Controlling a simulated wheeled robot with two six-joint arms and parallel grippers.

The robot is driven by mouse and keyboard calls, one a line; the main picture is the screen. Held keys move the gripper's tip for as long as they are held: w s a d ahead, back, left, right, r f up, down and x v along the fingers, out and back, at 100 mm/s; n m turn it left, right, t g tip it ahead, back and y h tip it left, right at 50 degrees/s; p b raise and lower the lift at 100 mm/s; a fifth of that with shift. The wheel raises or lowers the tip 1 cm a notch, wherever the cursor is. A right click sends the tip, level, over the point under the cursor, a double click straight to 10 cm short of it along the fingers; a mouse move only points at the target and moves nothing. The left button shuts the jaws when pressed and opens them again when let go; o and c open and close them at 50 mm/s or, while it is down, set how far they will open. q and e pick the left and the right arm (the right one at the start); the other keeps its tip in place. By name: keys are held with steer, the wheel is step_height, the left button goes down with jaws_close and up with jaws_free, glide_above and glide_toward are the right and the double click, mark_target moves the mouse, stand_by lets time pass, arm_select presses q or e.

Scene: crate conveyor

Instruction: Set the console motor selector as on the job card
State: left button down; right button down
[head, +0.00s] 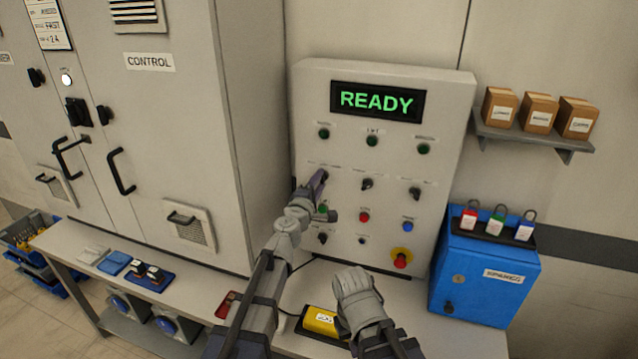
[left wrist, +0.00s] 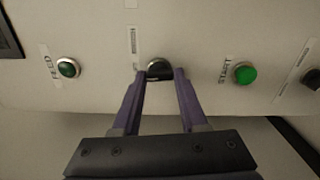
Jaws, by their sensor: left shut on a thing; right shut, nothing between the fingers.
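The grey console (head: 450,110) stands against the wall, its display (head: 377,102) reading READY in green. My left gripper (head: 321,178) is shut on a dark selector knob at the left of the console's selector row; in the left wrist view the knob (left wrist: 160,69) sits between the fingertips. Its label is too small to read. Two more black selectors, a middle one (head: 367,184) and a right one (head: 414,192), share the row. A printed card (head: 48,22) hangs on the cabinet at the upper left, mostly unreadable. My right gripper (head: 348,276) is shut and empty, below the console.
A red mushroom button (head: 400,260) and a blue button (head: 407,225) are low on the console. A yellow device (head: 321,321) lies on the bench beside my right gripper. A blue cabinet (head: 480,270) stands at right; a shelf (head: 530,138) with brown boxes is above it.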

arm_select(q)
steer(key=shift+m, duration=0.7)
steer(key=shift+c, duration=2.2)
jaws_free()
steer(key=shift+s, duration=0.1)
steer(key=v, duration=0.7)
steer(key=shift+s, duration=0.35)
steer(key=shift+a, duration=0.1)
